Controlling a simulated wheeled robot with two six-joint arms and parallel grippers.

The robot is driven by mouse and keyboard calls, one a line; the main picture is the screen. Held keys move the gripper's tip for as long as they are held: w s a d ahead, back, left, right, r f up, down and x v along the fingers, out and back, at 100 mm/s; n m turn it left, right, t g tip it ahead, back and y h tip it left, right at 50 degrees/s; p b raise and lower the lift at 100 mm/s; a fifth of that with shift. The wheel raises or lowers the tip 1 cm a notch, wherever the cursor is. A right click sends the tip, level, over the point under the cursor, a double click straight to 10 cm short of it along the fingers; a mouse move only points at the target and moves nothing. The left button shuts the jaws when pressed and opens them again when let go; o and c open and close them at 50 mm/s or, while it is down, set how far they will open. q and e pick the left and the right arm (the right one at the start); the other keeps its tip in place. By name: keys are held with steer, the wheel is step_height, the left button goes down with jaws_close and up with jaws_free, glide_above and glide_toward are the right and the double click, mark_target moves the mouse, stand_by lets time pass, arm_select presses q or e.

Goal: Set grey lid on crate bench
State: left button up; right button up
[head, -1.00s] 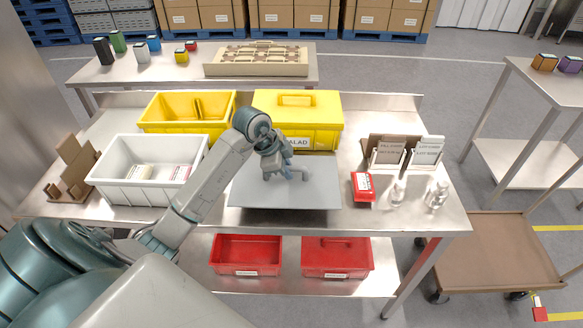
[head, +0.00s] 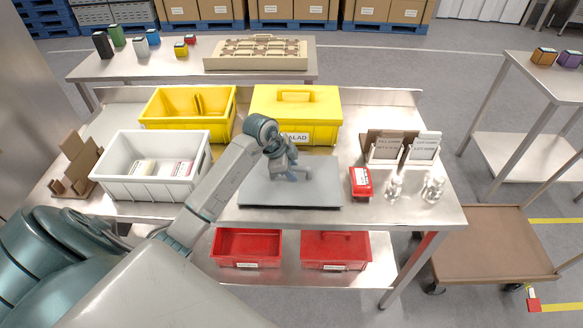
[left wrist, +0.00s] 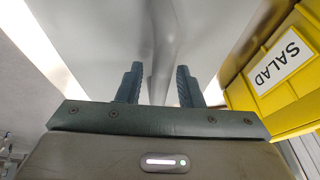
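The grey lid (head: 258,192) is a flat grey panel over the middle of the bench, just in front of the yellow SALAD crate. It looks level and very low over the bench top or resting on it; I cannot tell which. My left gripper (head: 290,174) is above the lid's middle. The bench (head: 405,205) is a steel table. My right gripper is not in view.
The yellow SALAD crate (head: 320,132) is behind the lid; its label shows in the left wrist view (left wrist: 278,65). A white bin (head: 140,185) is to the left, an open yellow bin (head: 160,120) behind it. A red box (head: 361,182) and clear bottles (head: 433,188) are close on the right.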

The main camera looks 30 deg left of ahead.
arm_select(q)
steer(key=shift+r, duration=0.15)
steer(key=b+v, duration=0.2)
steer(key=v, duration=1)
